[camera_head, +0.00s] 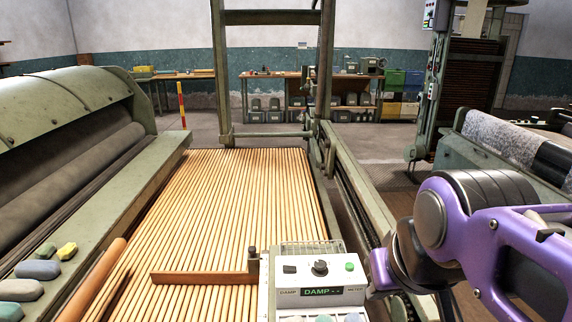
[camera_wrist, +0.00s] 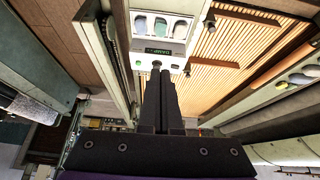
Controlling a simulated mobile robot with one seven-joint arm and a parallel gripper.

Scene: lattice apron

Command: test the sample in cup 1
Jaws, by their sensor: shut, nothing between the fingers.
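The damp meter (camera_head: 320,294) is a pale box with a dark knob, a green button, a dark switch and a lit display reading DAMP. It stands at the bottom centre of the head view. In the wrist view the meter (camera_wrist: 150,59) appears upside down, with sample stones in side-by-side cups: a grey one (camera_wrist: 139,25), a teal one (camera_wrist: 160,27) and a cream one (camera_wrist: 180,29). I cannot read cup numbers. My gripper (camera_wrist: 157,72) is shut and empty, its fingertips overlapping the meter's knob side in view; I cannot tell whether they touch.
A slatted wooden apron (camera_head: 225,200) fills the middle, with a brown bar (camera_head: 200,277) across it. Several loose stones (camera_head: 38,269) lie on the left ledge. A green machine frame (camera_head: 345,170) runs along the right of the apron, near my purple arm.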

